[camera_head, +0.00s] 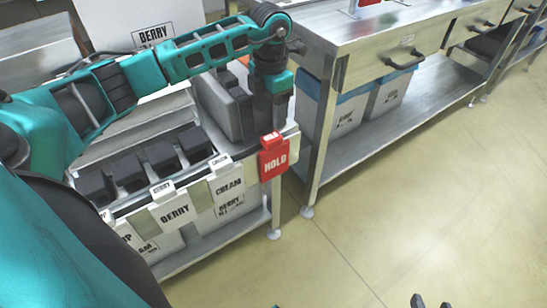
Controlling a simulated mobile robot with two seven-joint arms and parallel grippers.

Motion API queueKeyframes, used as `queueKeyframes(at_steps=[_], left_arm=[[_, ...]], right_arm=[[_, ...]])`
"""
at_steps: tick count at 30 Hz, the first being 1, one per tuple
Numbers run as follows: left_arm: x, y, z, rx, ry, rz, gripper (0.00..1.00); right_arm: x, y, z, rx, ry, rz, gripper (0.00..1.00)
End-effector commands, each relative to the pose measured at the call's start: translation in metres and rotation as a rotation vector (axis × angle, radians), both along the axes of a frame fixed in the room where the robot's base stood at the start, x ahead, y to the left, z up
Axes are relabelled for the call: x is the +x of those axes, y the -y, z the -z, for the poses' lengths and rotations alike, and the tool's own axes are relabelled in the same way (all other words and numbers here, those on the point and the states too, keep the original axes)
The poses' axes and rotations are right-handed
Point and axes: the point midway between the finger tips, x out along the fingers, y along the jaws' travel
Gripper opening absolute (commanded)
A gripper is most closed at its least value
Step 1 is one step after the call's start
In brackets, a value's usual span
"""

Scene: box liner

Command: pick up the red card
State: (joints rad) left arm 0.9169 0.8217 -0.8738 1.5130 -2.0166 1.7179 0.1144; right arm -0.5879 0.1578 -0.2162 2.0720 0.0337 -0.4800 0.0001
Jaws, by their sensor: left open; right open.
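The red card (274,158), marked HOLD in white, hangs upright at the right front corner of the bench with the bins. My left gripper (271,122) points down just above and behind the top of the red card. Its fingertips are partly hidden, and I cannot tell whether they touch the card. It is open. My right gripper (431,301) shows only as two dark fingertips at the bottom edge, apart and empty, over the floor. It is open.
White cards marked BERRY (174,212) and CREAM (229,187) hang left of the red card. Several black blocks (161,157) stand behind them. A metal workbench (345,52) with drawers and lower bins is at the right. The floor (440,190) in front is clear.

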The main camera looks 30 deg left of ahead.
Motion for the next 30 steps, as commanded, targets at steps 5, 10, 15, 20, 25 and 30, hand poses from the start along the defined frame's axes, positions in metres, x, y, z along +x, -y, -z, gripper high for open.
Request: queueKeyframes(at_steps=[5,10,15,20,25,30], left_arm=[[0.0,0.001,0.023,-0.002,0.0,0.0,0.66],[0.0,0.001,0.031,-0.003,0.0,0.001,0.66],[-0.001,0.001,0.054,-0.003,-0.001,0.001,0.66],[0.0,0.002,0.075,-0.004,0.0,0.0,0.66],[0.0,0.001,0.077,-0.003,0.002,0.001,0.66],[0.0,0.001,0.077,-0.003,0.002,0.001,0.56]], right_arm=[[-0.001,-0.001,0.006,0.003,-0.003,0.002,0.48],[-0.002,-0.001,0.007,0.006,-0.005,0.005,0.48],[-0.002,-0.002,0.012,0.008,-0.005,0.006,0.48],[-0.002,-0.001,0.017,0.007,-0.005,0.007,0.48],[-0.002,-0.001,0.016,0.007,-0.006,0.007,0.48],[-0.002,-0.001,0.016,0.007,-0.006,0.007,0.48]])
